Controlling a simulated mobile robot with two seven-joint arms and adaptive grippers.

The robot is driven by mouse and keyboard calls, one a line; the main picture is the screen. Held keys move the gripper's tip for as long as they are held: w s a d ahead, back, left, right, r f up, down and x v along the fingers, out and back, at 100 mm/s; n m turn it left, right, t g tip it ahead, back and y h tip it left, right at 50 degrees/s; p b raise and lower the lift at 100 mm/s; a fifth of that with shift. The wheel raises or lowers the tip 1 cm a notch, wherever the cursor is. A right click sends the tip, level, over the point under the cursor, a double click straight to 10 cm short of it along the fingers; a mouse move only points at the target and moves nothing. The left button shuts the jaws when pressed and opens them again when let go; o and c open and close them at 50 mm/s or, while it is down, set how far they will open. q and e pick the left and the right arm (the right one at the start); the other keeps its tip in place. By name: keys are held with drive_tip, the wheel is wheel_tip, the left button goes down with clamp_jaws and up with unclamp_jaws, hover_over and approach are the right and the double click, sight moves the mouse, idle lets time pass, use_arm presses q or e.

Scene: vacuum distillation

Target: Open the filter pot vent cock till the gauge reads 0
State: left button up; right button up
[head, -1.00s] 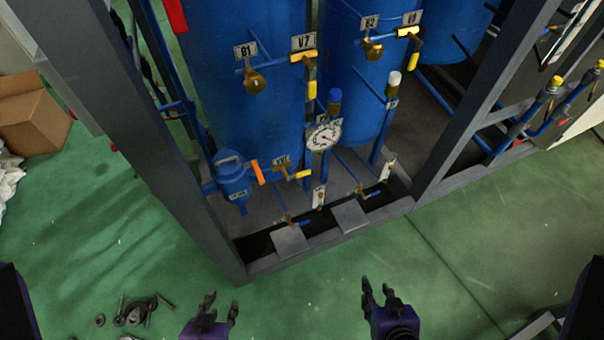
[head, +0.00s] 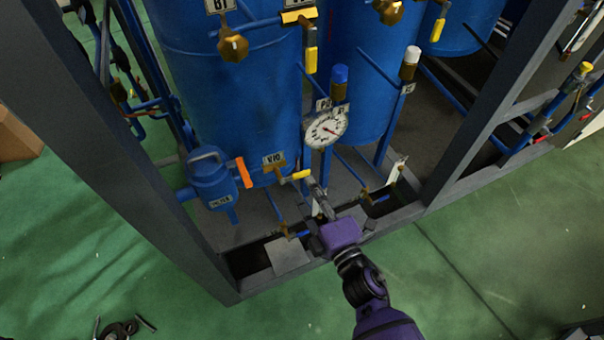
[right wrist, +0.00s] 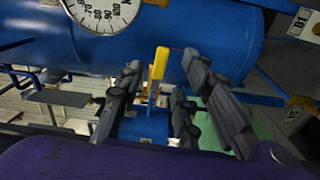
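The filter pot (head: 212,182) is a small blue vessel at the lower left of the tanks, with an orange handle (head: 243,173) at its side. Right of it, a brass cock tagged V10 (head: 279,171) carries a yellow lever (head: 297,175). The round white gauge (head: 327,128) is just above; I cannot read its needle surely. My right gripper (head: 318,191) reaches up close to the yellow lever. In the right wrist view its fingers (right wrist: 163,80) are apart, with a yellow lever (right wrist: 160,62) showing between them; contact cannot be told.
The grey frame's left post (head: 120,150) and bottom rail (head: 380,225) bound the cocks. Other yellow levers (head: 311,60) sit higher on the tanks.

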sight(303, 176)
drive_tip(key=x, duration=0.6)
drive_tip(key=shift+d, duration=0.1)
drive_tip(key=shift+s, duration=0.1)
clamp_jaws()
